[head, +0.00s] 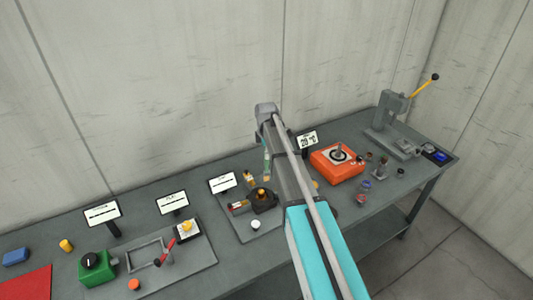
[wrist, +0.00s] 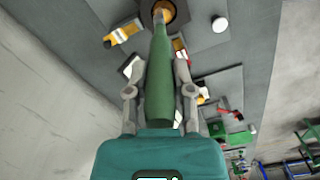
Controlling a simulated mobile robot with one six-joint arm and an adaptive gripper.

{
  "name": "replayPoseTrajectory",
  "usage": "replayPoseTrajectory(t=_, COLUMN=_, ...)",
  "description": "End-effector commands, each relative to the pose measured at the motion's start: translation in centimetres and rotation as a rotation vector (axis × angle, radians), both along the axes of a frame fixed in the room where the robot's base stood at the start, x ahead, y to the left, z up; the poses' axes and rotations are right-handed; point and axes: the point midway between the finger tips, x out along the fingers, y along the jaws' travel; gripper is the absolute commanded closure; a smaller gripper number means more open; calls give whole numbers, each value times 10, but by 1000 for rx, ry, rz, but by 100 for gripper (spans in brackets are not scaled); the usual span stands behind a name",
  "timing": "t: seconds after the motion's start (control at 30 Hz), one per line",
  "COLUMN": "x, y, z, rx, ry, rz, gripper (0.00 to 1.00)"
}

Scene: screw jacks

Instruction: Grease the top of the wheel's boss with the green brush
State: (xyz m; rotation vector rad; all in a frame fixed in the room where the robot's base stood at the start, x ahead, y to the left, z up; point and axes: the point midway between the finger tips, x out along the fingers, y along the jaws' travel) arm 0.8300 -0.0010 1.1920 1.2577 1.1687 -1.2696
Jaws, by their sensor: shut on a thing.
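My gripper (wrist: 160,70) is shut on the green brush (wrist: 159,85), with a finger on each side of the handle. In the wrist view the brush's narrow end points toward a dark round part with a brass-coloured centre (wrist: 164,12), apparently the wheel's boss, cut by the top edge. I cannot tell whether the tip touches it. In the head view the green brush (head: 267,160) hangs roughly upright beside my arm. The dark part with its brass-coloured top (head: 262,194) stands on a grey plate below it. My arm hides most of the gripper there.
A white round piece (head: 255,224) and a yellow-and-dark piece (wrist: 122,35) lie close to the dark part. A label stand (head: 222,183) is just behind. An orange unit (head: 337,162) and a grey press (head: 390,125) stand to the right, a green box (head: 97,267) to the left.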

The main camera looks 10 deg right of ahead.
Motion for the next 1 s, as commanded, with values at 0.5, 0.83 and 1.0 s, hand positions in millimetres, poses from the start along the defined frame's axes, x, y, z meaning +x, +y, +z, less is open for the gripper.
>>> replayPoseTrajectory(t=0.5, x=0, y=0, z=23, rx=0, ry=0, rz=0, gripper=100)
replayPoseTrajectory(t=0.83, x=0, y=0, z=30, rx=0, ry=0, rz=0, gripper=100)
replayPoseTrajectory(t=1.0, x=0, y=0, z=30, rx=0, ry=0, rz=0, gripper=100)
